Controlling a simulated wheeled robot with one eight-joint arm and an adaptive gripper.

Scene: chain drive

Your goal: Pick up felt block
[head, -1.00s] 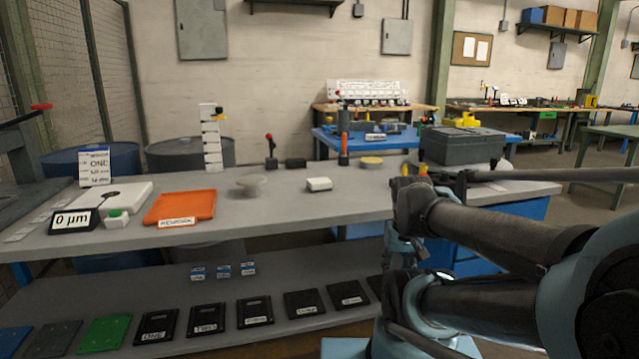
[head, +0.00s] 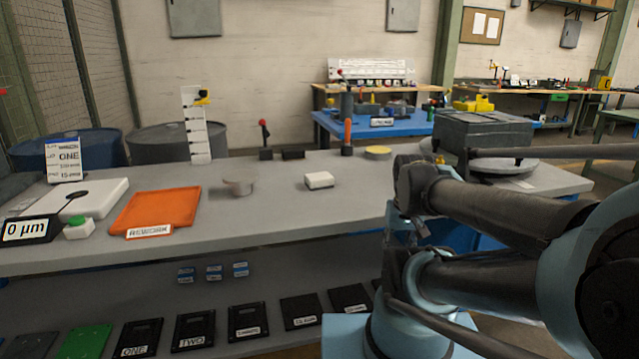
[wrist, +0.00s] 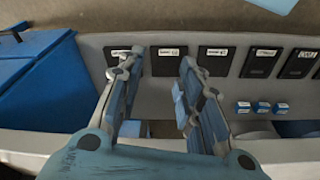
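A small pale white block (head: 319,180), which looks like the felt block, lies flat on the grey bench top in the head view, right of centre. Nothing touches it. In the wrist view my gripper (wrist: 158,65) is open, its two fingers spread apart with nothing between them. It hangs above the lower shelf with its black plates. The white block does not show in the wrist view. My gripper's fingers cannot be made out in the head view.
The lower shelf carries black plates (head: 194,329) and small blue blocks (head: 213,272). Bench room around the white block is clear.

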